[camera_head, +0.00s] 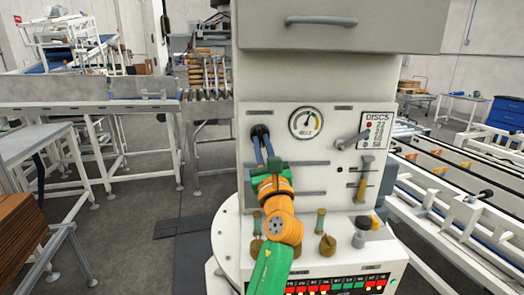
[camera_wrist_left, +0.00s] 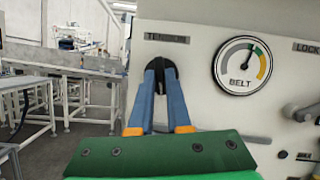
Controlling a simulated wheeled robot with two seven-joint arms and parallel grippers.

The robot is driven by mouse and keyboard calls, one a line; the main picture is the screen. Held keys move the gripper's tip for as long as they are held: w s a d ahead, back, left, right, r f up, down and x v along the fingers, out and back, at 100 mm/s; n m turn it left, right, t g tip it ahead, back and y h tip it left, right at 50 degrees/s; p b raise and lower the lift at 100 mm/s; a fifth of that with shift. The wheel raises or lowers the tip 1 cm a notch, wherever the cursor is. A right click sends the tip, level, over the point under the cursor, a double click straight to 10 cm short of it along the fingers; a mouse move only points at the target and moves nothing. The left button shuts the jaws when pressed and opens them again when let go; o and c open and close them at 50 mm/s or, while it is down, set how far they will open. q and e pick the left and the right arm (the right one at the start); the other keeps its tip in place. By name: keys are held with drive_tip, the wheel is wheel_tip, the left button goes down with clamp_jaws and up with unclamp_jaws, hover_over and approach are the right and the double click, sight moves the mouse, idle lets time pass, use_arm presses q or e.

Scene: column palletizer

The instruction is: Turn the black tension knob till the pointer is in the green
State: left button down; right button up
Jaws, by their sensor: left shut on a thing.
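The black tension knob (camera_head: 260,129) is on the upper left of the white machine's front panel. My left gripper (camera_head: 263,147) is shut on it, with its blue fingers on either side. In the left wrist view the fingertips (camera_wrist_left: 161,70) cover most of the knob, under the label "TENSION". The round BELT gauge (camera_head: 306,122) is right of the knob. It shows larger in the left wrist view (camera_wrist_left: 243,64). Its dark pointer leans up and slightly right, at or close to the green band; I cannot tell exactly which. My right gripper is not in view.
A grey lever (camera_head: 351,140) and a DISCS plate (camera_head: 376,130) are right of the gauge. Small knobs and a lit display (camera_head: 330,286) are lower on the machine. A roller conveyor (camera_head: 470,215) stands at the right, brown boxes (camera_head: 22,235) at the lower left.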

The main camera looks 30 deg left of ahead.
use_arm(q)
drive_tip(key=c, duration=0.6)
unclamp_jaws()
drive_tip(key=shift+w+d, duration=0.15)
drive_tip(key=o, duration=0.5)
drive_tip(key=shift+d, duration=0.15)
drive_tip(key=b+v, duration=0.1)
drive_tip(key=v, duration=0.3)
drive_tip(key=b+v, duration=0.1)
drive_tip(key=v, duration=0.3)
drive_tip(key=shift+s+d+r, duration=0.15)
drive_tip(key=shift+s+d, duration=0.05)
drive_tip(key=shift+s, duration=0.1)
